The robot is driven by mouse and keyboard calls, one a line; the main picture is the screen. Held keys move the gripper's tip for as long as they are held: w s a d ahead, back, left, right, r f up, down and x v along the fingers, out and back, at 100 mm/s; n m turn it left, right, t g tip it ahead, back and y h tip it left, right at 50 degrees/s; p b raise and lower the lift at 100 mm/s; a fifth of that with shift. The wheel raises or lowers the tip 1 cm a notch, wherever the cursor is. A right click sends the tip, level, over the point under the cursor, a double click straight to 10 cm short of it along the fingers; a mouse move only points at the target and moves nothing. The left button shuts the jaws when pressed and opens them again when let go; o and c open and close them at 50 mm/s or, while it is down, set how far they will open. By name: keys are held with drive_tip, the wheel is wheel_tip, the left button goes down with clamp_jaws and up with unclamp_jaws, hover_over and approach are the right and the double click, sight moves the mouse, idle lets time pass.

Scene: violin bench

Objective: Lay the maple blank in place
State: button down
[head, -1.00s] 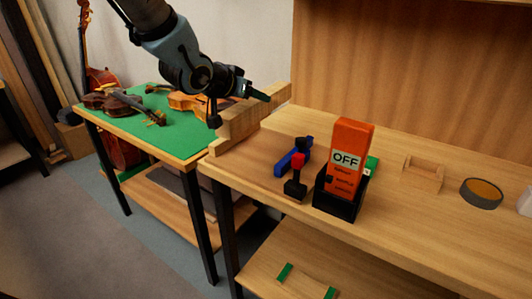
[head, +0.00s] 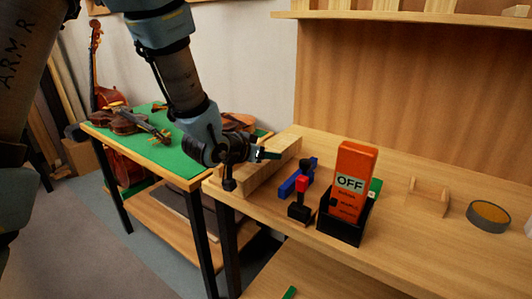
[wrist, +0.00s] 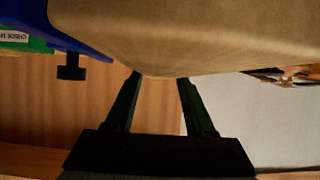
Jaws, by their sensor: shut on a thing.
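The maple blank (head: 258,180) is a long, pale wood block at the left end of the workbench. It lies lengthwise from the front edge towards the back wall. I cannot tell whether it rests fully on the top. My gripper (head: 268,154) is at the blank's upper side in the head view, shut on it. In the wrist view, the two dark fingers (wrist: 160,76) reach the edge of the blank (wrist: 200,35), which fills the upper part of the picture. The far side of the grip is hidden.
Just right of the blank are a blue clamp (head: 296,178) and a red-topped black piece (head: 301,207). An orange OFF box (head: 354,165) stands in a black holder (head: 343,228). A small wooden cradle (head: 429,199) and round tin (head: 489,216) lie further right. A green-topped table (head: 185,161) holds violins.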

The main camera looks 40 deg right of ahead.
drive_tip(key=shift+f, duration=0.1)
drive_tip(key=shift+c, duration=1.3)
unclamp_jaws()
